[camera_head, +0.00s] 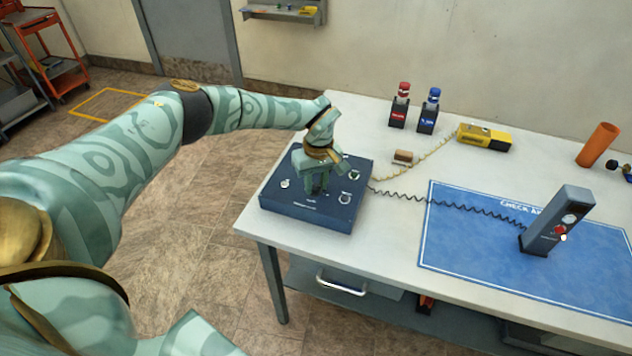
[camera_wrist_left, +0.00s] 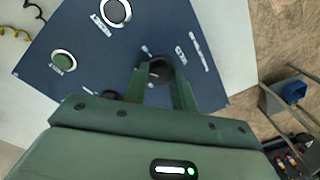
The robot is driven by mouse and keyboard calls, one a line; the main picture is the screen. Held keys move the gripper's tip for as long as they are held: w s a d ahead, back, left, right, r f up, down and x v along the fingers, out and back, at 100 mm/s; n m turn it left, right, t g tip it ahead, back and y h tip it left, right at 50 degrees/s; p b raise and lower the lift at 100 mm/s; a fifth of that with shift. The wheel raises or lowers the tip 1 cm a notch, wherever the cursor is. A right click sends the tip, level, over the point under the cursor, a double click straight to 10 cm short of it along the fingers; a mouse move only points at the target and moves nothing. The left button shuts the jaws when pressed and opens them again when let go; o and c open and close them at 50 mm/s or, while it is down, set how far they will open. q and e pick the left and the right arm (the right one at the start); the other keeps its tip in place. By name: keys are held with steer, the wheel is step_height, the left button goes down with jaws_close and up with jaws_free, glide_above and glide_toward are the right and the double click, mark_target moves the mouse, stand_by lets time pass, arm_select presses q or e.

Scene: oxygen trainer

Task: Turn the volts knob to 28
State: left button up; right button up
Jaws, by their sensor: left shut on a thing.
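A dark blue control box (camera_head: 300,211) with several knobs and dials on its sloped top stands at the near left corner of the table. My left gripper (camera_head: 318,188) reaches down onto the top of this box. In the left wrist view, the two green fingers of my left gripper (camera_wrist_left: 160,84) are shut on a black knob (camera_wrist_left: 158,68), one on each side. Its white labels are too small to read, so I cannot tell its setting. Two round dials show beside it, a white-rimmed one (camera_wrist_left: 116,11) and a green one (camera_wrist_left: 63,62). My right gripper is out of view.
A grey handheld unit (camera_head: 556,222) stands on a blue mat (camera_head: 470,250), joined to the box by a coiled black cord. A red-topped holder (camera_head: 398,110), a blue-topped holder (camera_head: 428,115), a yellow device (camera_head: 484,138) and an orange tube (camera_head: 598,145) stand farther back.

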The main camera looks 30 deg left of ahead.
mark_target(319, 186)
arm_select(q)
steer(key=m, duration=0.6)
steer(key=shift+r, duration=0.1)
steer(key=shift+m, duration=0.3)
stand_by(0.3)
steer(key=o, duration=1)
steer(key=r+p, duration=0.1)
steer(key=r, duration=0.4)
steer(key=r+p, duration=0.1)
steer(key=r, duration=0.4)
steer(key=r+p, duration=0.1)
steer(key=r, duration=0.5)
steer(key=shift+w+d+r+p, duration=0.1)
steer(key=shift+w+d+p, duration=0.05)
steer(key=shift+d+p, duration=0.15)
